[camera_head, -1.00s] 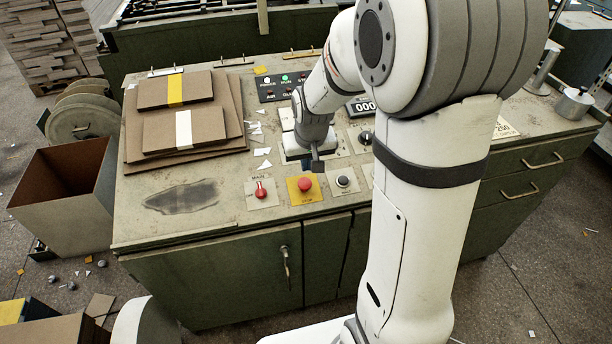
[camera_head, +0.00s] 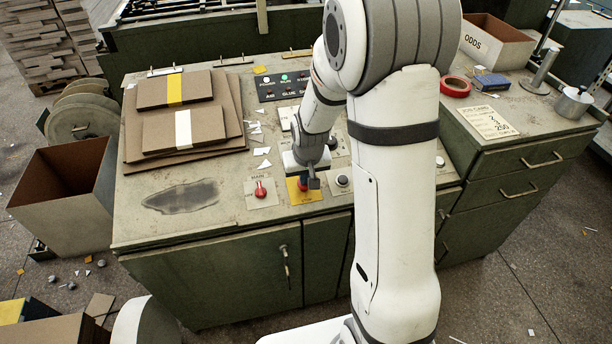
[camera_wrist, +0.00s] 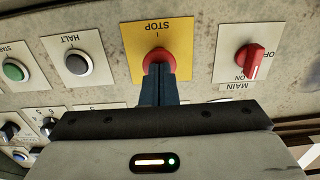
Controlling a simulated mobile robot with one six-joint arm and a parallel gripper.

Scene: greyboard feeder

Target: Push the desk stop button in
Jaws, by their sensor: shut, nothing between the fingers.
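The stop button is a red mushroom button (camera_wrist: 156,57) on a yellow plate (camera_wrist: 177,36) marked STOP, upside down in the wrist view. In the head view the yellow plate (camera_head: 297,197) lies near the desk's front edge, and the red button (camera_head: 303,184) is partly hidden by my gripper. My gripper (camera_wrist: 158,68) is shut and empty. Its fingertips overlap the near edge of the button in the wrist view; whether they touch it I cannot tell. It also shows in the head view (camera_head: 313,184).
A red MAIN rotary switch (camera_wrist: 254,61) is on one side of the button, and a dark HALT button (camera_wrist: 77,63) on the other. A green button (camera_wrist: 14,70) lies beyond HALT. Cardboard sheets (camera_head: 150,156) lie on the desk's left. A red tape roll (camera_head: 455,87) sits at right.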

